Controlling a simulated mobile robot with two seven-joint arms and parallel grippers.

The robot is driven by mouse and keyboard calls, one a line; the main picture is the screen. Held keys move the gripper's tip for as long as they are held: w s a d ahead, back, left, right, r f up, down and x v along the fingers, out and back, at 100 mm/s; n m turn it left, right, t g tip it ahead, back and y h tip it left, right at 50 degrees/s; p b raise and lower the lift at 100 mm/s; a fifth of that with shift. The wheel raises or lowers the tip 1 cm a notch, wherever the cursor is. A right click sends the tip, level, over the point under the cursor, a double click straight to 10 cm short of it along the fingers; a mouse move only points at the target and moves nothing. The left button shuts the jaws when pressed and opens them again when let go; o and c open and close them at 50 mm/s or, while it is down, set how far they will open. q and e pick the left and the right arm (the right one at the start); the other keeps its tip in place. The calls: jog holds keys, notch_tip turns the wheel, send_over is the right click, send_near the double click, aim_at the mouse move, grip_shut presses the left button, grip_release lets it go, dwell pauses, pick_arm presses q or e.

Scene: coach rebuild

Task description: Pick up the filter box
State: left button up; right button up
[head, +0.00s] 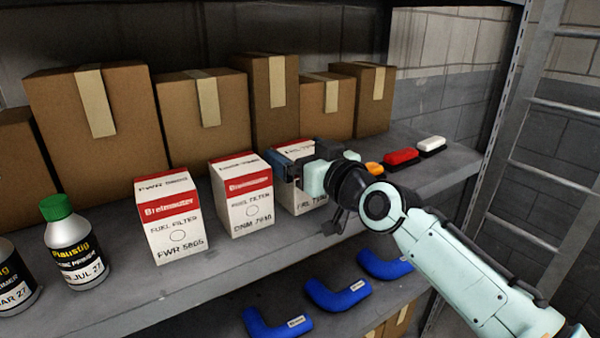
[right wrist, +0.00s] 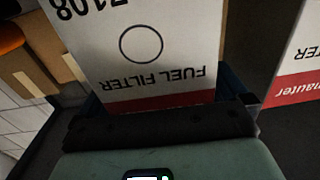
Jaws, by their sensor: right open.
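Three white-and-red fuel filter boxes stand upright in a row on the shelf in the head view: a left one (head: 172,222), a middle one (head: 243,200) and a right one (head: 300,200). My right gripper (head: 296,168) is at the right box and covers part of its front. In the right wrist view the open jaws (right wrist: 160,98) have a finger on each side of that box (right wrist: 150,55), whose print appears upside down. I cannot tell whether the fingers touch it. The middle box (right wrist: 298,85) shows at that view's right edge. My left gripper is not in view.
Several cardboard boxes (head: 205,135) line the back of the shelf (head: 120,285). A green-capped bottle (head: 72,245) stands at left. Red (head: 401,157) and white (head: 431,144) items lie to the right. Blue angled hoses (head: 335,296) lie on a lower level. A ladder (head: 545,150) stands at far right.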

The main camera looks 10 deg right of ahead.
jog(key=shift+s, duration=0.15)
jog(key=shift+c, duration=0.7)
jog(key=c, duration=1)
jog(key=shift+r, duration=0.1)
